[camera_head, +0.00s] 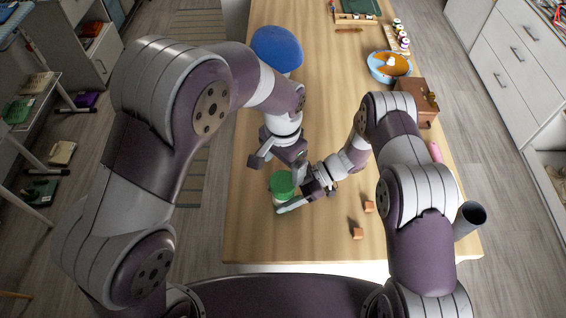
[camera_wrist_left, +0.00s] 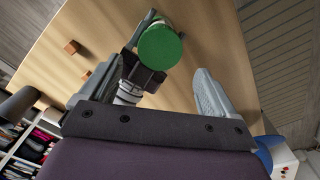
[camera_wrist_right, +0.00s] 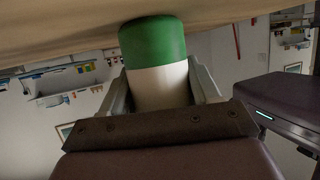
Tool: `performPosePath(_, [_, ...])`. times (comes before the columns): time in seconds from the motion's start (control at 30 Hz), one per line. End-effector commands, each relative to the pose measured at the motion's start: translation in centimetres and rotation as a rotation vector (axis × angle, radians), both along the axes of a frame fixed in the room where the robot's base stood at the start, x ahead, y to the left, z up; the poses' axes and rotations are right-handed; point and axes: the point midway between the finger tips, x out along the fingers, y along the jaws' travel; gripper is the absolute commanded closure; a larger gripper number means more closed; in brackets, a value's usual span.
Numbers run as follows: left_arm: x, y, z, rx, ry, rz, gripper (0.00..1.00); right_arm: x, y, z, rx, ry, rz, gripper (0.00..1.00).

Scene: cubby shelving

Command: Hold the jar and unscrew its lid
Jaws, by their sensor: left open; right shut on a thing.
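The jar (camera_wrist_right: 158,87) has a cream-white body and a green lid (camera_head: 281,183). My right gripper (camera_head: 287,196) is shut on its body; in the right wrist view the fingers sit on both sides of the cream part, and the lid is clear of them. In the left wrist view the lid (camera_wrist_left: 160,48) shows as a green disc facing the camera, hiding most of the body. My left gripper (camera_head: 279,163) is open and empty, just above and beyond the jar in the head view. Its fingers are wide apart and the lid appears ahead, between their directions.
The wooden table (camera_head: 320,225) is mostly clear around the jar. Small brown blocks (camera_head: 357,233) lie to the right. A blue ball-like object (camera_head: 277,49), a blue bowl (camera_head: 389,66), a brown box (camera_head: 417,98) and small bottles (camera_head: 398,31) stand farther back.

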Motion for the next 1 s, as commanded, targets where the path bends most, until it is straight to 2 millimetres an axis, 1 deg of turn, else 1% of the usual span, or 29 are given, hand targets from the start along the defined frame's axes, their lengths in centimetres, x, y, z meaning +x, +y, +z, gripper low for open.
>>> performPosePath(0.1, [-0.1,0.0,-2.5,0.003,0.004,0.001,0.1,0.0,0.0,0.0,0.0,0.0,0.0,1.0])
performPosePath(0.2, [-0.1,0.0,-4.3,0.002,0.004,0.002,0.1,0.0,0.0,0.0,0.0,0.0,0.0,1.0])
performPosePath(0.3, [0.0,0.0,-5.6,0.001,0.002,0.003,0.1,0.0,0.0,0.0,0.0,0.0,0.0,1.0])
performPosePath(0.43, [0.0,0.0,-6.3,0.0,0.0,0.003,0.1,0.0,0.0,0.0,0.0,0.0,0.0,1.0])
performPosePath(0.63, [0.0,0.0,-6.4,0.0,0.0,0.003,0.1,0.0,0.0,0.0,0.0,0.0,0.0,1.0])
performPosePath(0.67, [0.0,0.0,-6.4,0.0,0.0,0.003,0.13,0.0,0.0,0.0,0.0,0.0,0.0,1.0])
performPosePath(0.7, [0.0,0.0,-6.4,0.0,0.0,0.003,0.26,0.0,0.0,0.0,0.0,0.0,0.0,1.0])
performPosePath(0.77, [0.0,0.0,-6.4,0.0,0.0,0.003,0.46,0.0,0.0,0.0,0.0,0.0,0.0,1.0])
performPosePath(0.8, [0.0,0.0,-6.4,0.0,0.0,0.003,0.59,0.0,0.0,0.0,0.0,0.0,0.0,1.0])
performPosePath(0.83, [0.0,0.0,-6.4,0.0,0.0,0.003,0.67,0.0,0.0,0.0,0.0,0.0,0.0,1.0])
performPosePath(0.93, [0.0,0.0,-6.4,0.0,0.0,0.031,0.68,0.0,0.0,0.0,0.0,0.0,0.0,1.0])
performPosePath(1.0, [0.0,0.0,-6.3,0.0,0.0,0.14,0.68,0.0,0.0,0.0,0.0,0.0,0.0,1.0])
